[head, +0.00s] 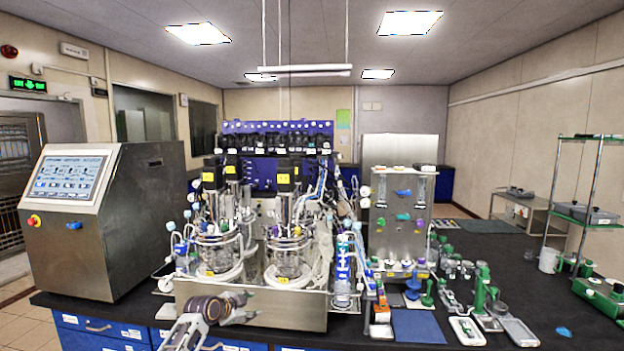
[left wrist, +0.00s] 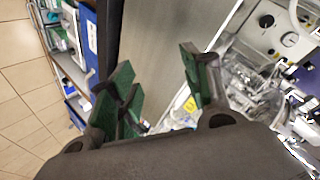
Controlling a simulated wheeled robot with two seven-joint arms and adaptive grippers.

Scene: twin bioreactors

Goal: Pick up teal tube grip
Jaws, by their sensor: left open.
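Small teal-blue pieces (head: 181,249) show among the tubing at the left of the left glass vessel (head: 217,252). They are too small to tell whether one is the teal tube grip. My left gripper (head: 185,338) is low in the head view, in front of the steel tray's left end. In the left wrist view its two green-padded fingers (left wrist: 157,66) stand apart with nothing between them. Clear glassware (left wrist: 250,92) lies to their right in that view, apart from them. My right gripper is not in view.
A steel console with a screen (head: 70,184) stands left of the reactors. The steel tray (head: 290,312) carries both vessels and dense tubing. Racks, a blue mat (head: 418,327) and small tools crowd the black bench to the right. Tiled floor shows at left.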

